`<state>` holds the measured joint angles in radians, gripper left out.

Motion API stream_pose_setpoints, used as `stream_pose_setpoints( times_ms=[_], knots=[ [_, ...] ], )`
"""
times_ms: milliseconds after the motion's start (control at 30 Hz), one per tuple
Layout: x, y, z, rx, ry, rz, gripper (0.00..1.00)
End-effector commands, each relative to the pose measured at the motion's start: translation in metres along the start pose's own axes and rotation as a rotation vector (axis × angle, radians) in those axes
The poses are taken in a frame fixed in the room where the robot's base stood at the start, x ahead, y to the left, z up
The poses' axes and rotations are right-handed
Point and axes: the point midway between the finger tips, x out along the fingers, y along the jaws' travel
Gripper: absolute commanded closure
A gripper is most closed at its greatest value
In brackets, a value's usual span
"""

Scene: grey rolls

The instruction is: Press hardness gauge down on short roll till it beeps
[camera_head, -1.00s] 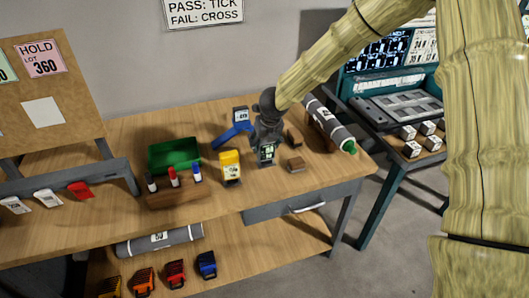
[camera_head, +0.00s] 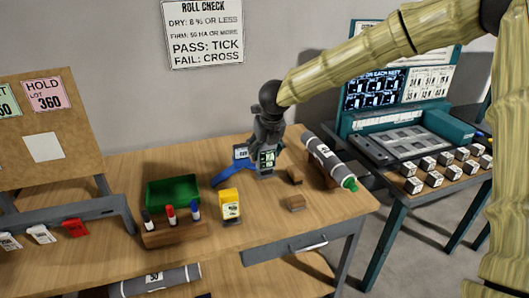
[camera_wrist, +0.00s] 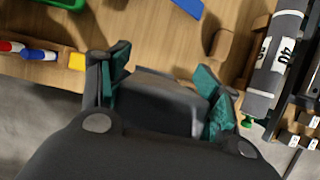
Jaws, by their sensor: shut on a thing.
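My gripper (camera_head: 267,146) is shut on a grey device with a lit green display (camera_head: 267,159), which looks like the hardness gauge. In the wrist view the fingers (camera_wrist: 160,88) clasp its grey body (camera_wrist: 158,100) from both sides. The gauge appears raised above the table, left of and apart from a grey roll (camera_head: 328,160) with a green end. That roll lies slanted at the table's right; its label reads 40 in the wrist view (camera_wrist: 275,62). Another grey roll (camera_head: 160,280) lies on the lower shelf. I cannot tell which is the shorter one.
A blue tool (camera_head: 230,172), yellow device (camera_head: 230,206), pen rack (camera_head: 172,236) and green tray (camera_head: 173,192) stand leftward.

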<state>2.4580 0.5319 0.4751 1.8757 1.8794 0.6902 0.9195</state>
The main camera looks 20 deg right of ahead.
Motion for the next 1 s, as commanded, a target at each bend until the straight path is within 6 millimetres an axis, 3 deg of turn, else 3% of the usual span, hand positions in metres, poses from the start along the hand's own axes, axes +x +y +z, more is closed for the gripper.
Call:
stream_pose_setpoints(
  times_ms=[33,67,267,1000],
  knots=[
    [0.0,0.0,0.0,0.0,-0.001,0.0,0.69],
    [0.0,0.0,0.0,0.0,-0.001,0.0,0.4],
    [0.0,0.0,0.001,0.0,-0.001,0.0,0.76],
    [-0.028,0.0,0.012,-0.001,0.0,0.0,0.78]
  ],
)
